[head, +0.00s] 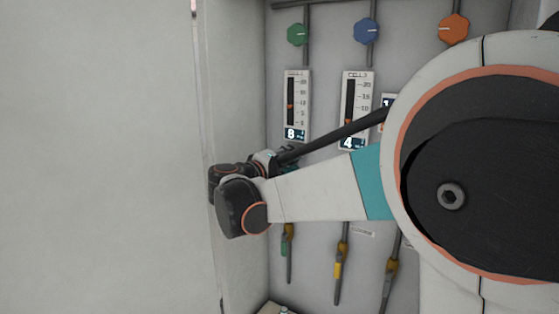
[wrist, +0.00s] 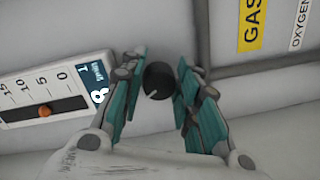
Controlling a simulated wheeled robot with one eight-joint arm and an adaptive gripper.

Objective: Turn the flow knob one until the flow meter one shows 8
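Flow meter one (head: 297,89) is the leftmost meter on the panel in the head view, and its digital display reads 8. In the wrist view the same meter (wrist: 20,86) lies at the left, turned sideways, with an orange float in its dark tube and an 8 on its display. The flow knob (wrist: 160,80) is round and black with a white pointer line. My gripper (wrist: 161,72) is open, its teal fingers on either side of the knob with narrow gaps. In the head view my gripper (head: 288,160) is partly covered by my arm, and the knob is hidden.
A second meter (head: 357,88) beside it reads 4; another is mostly covered by my arm. Green (head: 298,34), blue (head: 367,31) and orange (head: 454,28) valve handles sit above. Hoses hang below. A white wall (head: 232,100) closes the left side.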

